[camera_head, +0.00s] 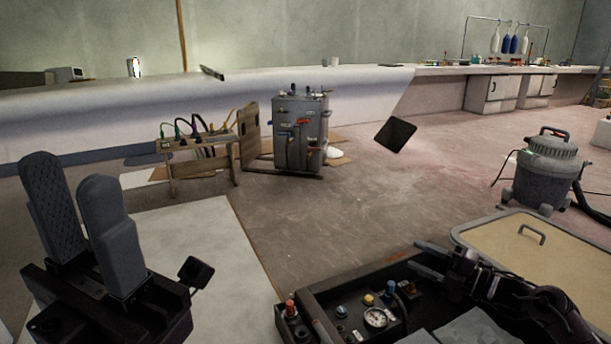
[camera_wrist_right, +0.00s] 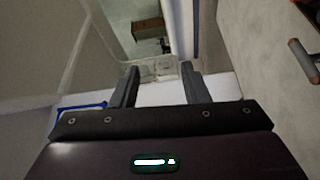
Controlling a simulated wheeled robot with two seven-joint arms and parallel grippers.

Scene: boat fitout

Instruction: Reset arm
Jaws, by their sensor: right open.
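My left gripper (camera_head: 70,170) stands upright at the lower left, with its two thick grey fingers pointing up. They are side by side and nothing shows between them; their spacing is unclear. My right gripper (camera_head: 423,259) is at the lower right, its thin dark fingers pointing left above the back edge of a black control box (camera_head: 335,312). In the right wrist view the right gripper (camera_wrist_right: 158,80) is open, with its fingers apart and nothing held between them.
The black box carries knobs and a gauge (camera_head: 376,317). A cream panel with a handle (camera_head: 555,266) lies right of my right gripper. Beyond are a grey vacuum (camera_head: 545,172), a grey cabinet (camera_head: 299,135), a wooden rack (camera_head: 200,162) and a tilted black plate (camera_head: 396,134). The middle floor is clear.

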